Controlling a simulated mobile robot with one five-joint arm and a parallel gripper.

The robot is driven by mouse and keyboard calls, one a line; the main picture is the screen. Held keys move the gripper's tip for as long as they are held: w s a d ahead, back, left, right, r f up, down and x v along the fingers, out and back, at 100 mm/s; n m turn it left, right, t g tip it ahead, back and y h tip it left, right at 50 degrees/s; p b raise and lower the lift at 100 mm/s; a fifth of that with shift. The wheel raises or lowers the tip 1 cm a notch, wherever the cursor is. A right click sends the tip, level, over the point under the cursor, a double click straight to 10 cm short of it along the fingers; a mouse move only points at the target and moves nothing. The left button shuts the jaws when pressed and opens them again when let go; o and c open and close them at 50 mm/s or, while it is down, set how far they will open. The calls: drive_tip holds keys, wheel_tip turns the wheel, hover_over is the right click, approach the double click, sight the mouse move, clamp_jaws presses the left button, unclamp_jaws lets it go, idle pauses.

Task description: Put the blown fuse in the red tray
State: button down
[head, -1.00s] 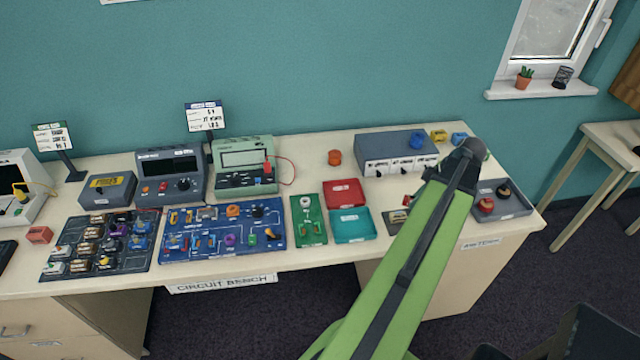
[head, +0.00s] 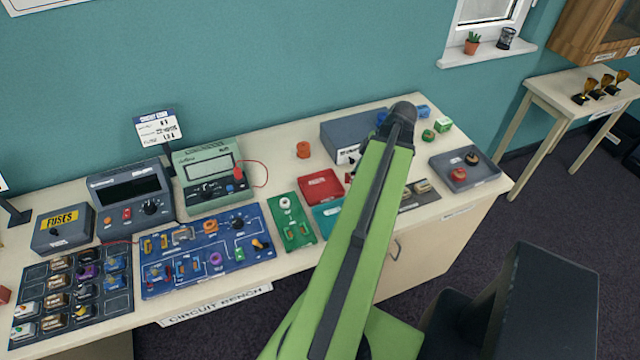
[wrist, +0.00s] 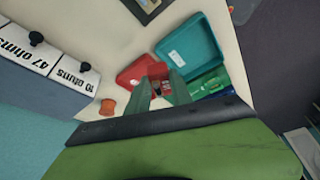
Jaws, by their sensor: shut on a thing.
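The red tray (head: 322,182) lies on the bench behind the teal tray (head: 328,212) in the head view. My green arm crosses in front of the bench there and hides my gripper. In the wrist view my gripper (wrist: 160,93) is shut on a small reddish-dark piece (wrist: 160,86), which I take for the blown fuse; its details are too small to read. The fingertips appear over the near edge of the red tray (wrist: 131,70), beside the teal tray (wrist: 188,52). I cannot tell how high the piece is above the tray.
An orange cylinder (head: 303,150) stands behind the red tray. The grey resistor box (head: 345,135) is to its right, partly behind my arm. A green board (head: 292,222) and a blue circuit board (head: 208,247) lie left. A grey tray (head: 482,163) with knobs is at right.

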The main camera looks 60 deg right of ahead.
drive_tip(key=a+r, duration=0.1)
drive_tip(key=a, duration=0.1)
drive_tip(key=b, duration=0.7)
hover_over(321, 189)
drive_tip(key=s, duration=0.1)
drive_tip(key=shift+n, duration=0.4)
drive_tip(key=f, duration=0.5)
drive_tip(key=d+f, duration=0.1)
drive_tip(key=f, duration=0.1)
drive_tip(key=shift+s+f, duration=0.15)
drive_tip(key=shift+s, duration=0.05)
drive_tip(key=shift+w, duration=0.15)
wheel_tip(321, 189, down, 4)
drive_tip(key=b, duration=0.4)
drive_tip(key=shift+f, duration=0.2)
drive_tip(key=shift+r, duration=0.25)
drive_tip(key=shift+f, duration=0.2)
drive_tip(key=c, duration=1.1)
unclamp_jaws()
drive_tip(key=shift+c, duration=0.2)
drive_tip(key=shift+r, duration=0.1)
